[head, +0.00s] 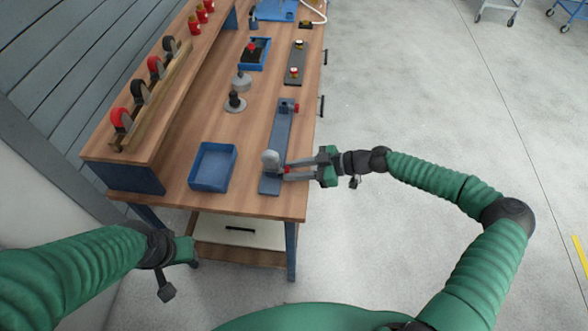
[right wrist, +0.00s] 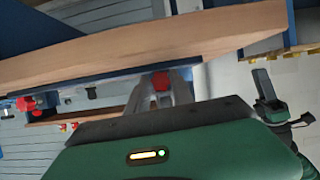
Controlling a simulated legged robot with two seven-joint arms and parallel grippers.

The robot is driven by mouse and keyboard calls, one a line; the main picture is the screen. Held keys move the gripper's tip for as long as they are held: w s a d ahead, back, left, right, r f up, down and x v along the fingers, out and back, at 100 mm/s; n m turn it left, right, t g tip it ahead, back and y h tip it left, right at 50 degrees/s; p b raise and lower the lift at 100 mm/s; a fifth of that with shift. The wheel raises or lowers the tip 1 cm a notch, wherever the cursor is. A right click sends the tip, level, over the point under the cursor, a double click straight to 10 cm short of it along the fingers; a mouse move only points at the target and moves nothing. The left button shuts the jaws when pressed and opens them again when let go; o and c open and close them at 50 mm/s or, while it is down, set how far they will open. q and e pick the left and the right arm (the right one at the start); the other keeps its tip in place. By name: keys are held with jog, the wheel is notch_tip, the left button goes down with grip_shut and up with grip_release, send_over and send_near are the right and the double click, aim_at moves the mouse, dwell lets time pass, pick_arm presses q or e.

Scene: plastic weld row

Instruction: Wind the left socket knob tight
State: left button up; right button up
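A dark blue-grey bar (head: 279,140) lies along the right edge of the workbench, with a pale rounded socket block (head: 270,160) at its near end. A red knob (head: 287,170) sits on the right side of that block and shows in the right wrist view (right wrist: 160,82). My right gripper (head: 288,171) reaches in from the right, one finger on each side of this knob; the knob fills the gap at the fingertips. At the bar's far end is another socket with a red knob (head: 296,107). My left gripper (head: 185,250) hangs low before the bench, fingers not distinguishable.
An empty blue tray (head: 213,168) stands left of the bar. A black-and-grey post (head: 235,102) and a blue bin (head: 255,54) are farther back. A raised shelf (head: 150,95) with red and black clamps runs along the left.

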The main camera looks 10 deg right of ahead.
grip_shut()
jog(key=shift+w+m, duration=0.1)
jog(key=shift+m, duration=0.2)
jog(key=shift+w+m+g+y+b, duration=0.15)
jog(key=shift+m+g+y+b, duration=0.15)
jog(key=shift+m+g+b, duration=0.45)
jog(key=shift+w+d+m+g+y+b, duration=0.1)
jog(key=shift+m+g+y+b, duration=0.5)
jog(key=shift+m, duration=0.75)
jog(key=shift+r, duration=0.1)
jog(key=o, duration=0.6)
grip_release()
jog(key=shift+c, duration=0.2)
jog(key=shift+s+f+g, duration=0.2)
jog(key=shift+g, duration=0.05)
